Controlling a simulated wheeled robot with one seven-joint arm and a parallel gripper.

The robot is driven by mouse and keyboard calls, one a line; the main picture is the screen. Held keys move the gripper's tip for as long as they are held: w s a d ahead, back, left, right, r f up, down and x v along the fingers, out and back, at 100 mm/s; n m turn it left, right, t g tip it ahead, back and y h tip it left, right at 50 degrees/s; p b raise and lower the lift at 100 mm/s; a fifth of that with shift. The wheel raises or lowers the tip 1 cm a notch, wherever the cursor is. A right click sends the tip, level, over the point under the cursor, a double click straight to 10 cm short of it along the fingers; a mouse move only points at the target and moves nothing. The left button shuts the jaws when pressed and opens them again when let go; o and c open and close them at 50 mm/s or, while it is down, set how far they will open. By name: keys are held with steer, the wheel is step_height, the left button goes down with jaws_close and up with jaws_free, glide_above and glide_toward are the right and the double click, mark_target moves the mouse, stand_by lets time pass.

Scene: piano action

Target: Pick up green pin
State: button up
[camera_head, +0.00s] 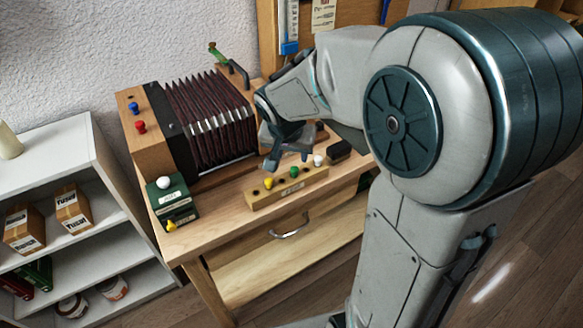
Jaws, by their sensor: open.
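The green pin (294,172) stands in a wooden pin block (262,202) near the front of the workbench. A yellow pin (268,183) is to its left and a white pin (318,160) to its right in the same block. My gripper (286,160) is open, pointing down just behind and above the block, close to the green pin. No pin shows between its fingers. Whether a finger touches the green pin, I cannot tell.
A piano action with dark red bellows (208,118) stands behind on the bench (222,230). A green box (173,198) with a white knob is at the bench's left. A black block (339,151) lies right of the pins. A shelf (60,180) stands far left.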

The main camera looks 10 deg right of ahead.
mark_target(294, 168)
steer(key=shift+x, duration=3.5)
steer(key=shift+s, duration=0.15)
jaws_close()
